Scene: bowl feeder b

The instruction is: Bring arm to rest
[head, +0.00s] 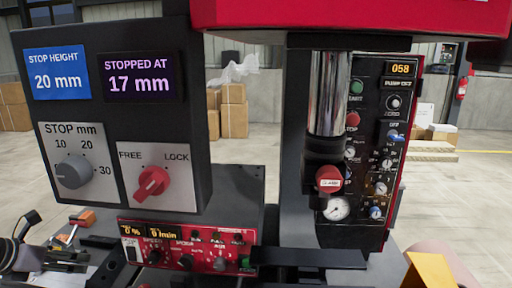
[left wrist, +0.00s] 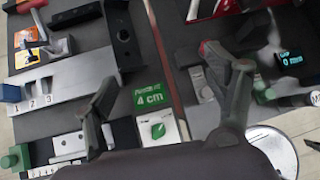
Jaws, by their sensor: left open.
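My left gripper (head: 34,236) shows at the lower left edge of the head view, low and beside the machine's dark housing. In the left wrist view my left gripper (left wrist: 172,88) is open, its two dark fingers spread wide with nothing between them but the bench below. A green "4 cm" label (left wrist: 151,95) and a green knob (left wrist: 158,130) lie in the gap between the fingers. Most of the left arm is out of the head view. My right gripper is not seen in either view.
A dark panel carries a grey stop knob (head: 73,169) and a red FREE/LOCK knob (head: 151,184). A chrome column (head: 328,95) stands right of it, before a control panel (head: 378,130). A red control box (head: 185,246) sits low in front. A numbered metal rail (left wrist: 60,85) lies left of the fingers.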

